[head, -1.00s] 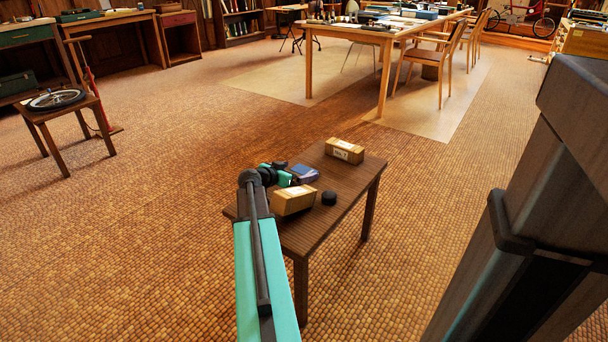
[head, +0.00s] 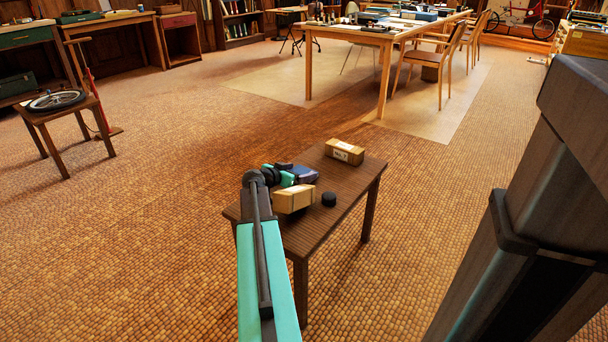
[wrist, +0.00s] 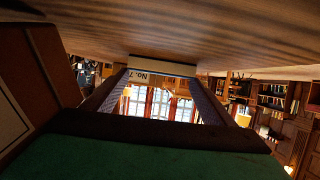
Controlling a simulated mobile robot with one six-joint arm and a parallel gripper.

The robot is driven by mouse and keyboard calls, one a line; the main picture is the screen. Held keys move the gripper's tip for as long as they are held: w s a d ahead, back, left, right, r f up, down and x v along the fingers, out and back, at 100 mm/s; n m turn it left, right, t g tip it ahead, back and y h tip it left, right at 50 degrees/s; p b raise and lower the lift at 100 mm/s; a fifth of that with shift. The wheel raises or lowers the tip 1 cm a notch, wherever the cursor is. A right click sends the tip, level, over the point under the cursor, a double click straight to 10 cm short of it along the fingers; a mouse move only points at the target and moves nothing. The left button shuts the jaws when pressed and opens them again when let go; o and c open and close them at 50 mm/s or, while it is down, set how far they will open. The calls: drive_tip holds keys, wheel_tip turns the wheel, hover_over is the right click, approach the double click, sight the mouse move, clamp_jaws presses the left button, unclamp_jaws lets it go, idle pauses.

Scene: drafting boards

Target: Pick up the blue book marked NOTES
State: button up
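The blue book (head: 311,179) lies on the small dark table (head: 345,190), partly hidden behind my gripper in the head view. No NOTES lettering is readable. My gripper (head: 300,171) is low over the table at the book, just behind the near tan box. In the wrist view, which is upside down, my gripper's two fingers (wrist: 156,74) stand apart with a gap between them.
A tan box (head: 293,198) stands close on the near side of my gripper. A black round object (head: 329,199) sits to its right. Another box (head: 344,152) stands at the table's far end, its "No. 7" label (wrist: 152,78) showing beyond my fingers.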

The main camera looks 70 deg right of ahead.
drive_tip(key=shift+s+a+f, duration=0.1)
drive_tip(key=shift+a+f, duration=0.1)
drive_tip(key=shift+f, duration=0.65)
drive_tip(key=shift+c, duration=0.9)
wheel_tip(320, 180, up, 10)
drive_tip(key=p, duration=0.3)
drive_tip(key=shift+d+r, duration=0.15)
drive_tip(key=shift+r, duration=0.05)
